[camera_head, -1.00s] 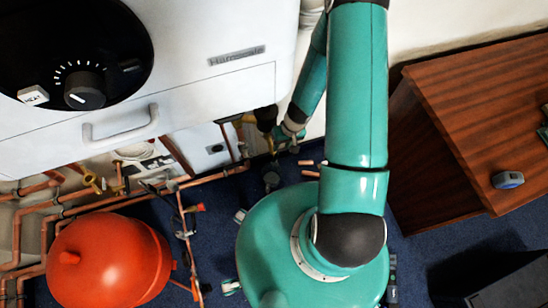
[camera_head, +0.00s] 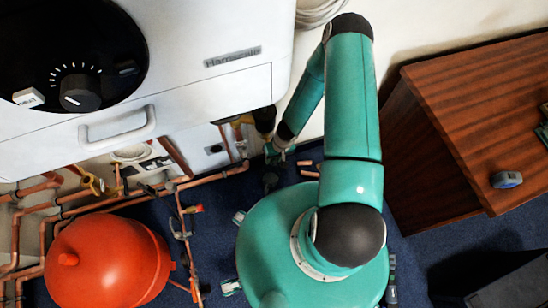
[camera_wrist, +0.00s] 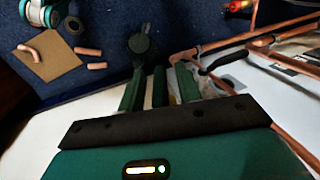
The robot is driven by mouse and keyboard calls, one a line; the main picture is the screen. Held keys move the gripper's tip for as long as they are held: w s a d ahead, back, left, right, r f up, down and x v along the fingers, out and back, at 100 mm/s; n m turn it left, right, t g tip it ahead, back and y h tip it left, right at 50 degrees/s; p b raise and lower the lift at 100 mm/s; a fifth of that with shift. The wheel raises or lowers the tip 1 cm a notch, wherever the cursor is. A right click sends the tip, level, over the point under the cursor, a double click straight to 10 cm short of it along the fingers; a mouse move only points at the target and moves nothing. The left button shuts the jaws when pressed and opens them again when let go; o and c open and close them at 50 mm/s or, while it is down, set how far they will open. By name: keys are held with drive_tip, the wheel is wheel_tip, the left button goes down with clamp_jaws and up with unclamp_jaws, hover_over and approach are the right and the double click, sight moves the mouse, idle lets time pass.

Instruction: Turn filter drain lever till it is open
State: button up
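My gripper (camera_wrist: 160,85) shows in the wrist view with its outer green fingers apart. A dark green strip stands between them, with gaps on both sides; I cannot tell what it is. In the head view my gripper (camera_head: 275,153) is small, below the white boiler's right end, beside a dark fitting with brass parts (camera_head: 264,120). A black lever-like handle (camera_wrist: 224,60) lies by the copper pipes, right of my fingers in the wrist view. I cannot tell for sure which part is the filter drain lever. No contact with a lever is visible.
Copper pipes (camera_head: 215,177) run below the white boiler (camera_head: 200,95). A red vessel (camera_head: 105,265) stands at lower left. A wooden cabinet (camera_head: 480,110) stands at right. Loose copper pieces lie near a cardboard sheet (camera_wrist: 48,64) on the blue floor.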

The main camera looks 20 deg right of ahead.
clamp_jaws()
drive_tip(key=shift+s+a+h, duration=0.1)
drive_tip(key=shift+s+h, duration=0.05)
drive_tip(key=shift+h, duration=1.15)
unclamp_jaws()
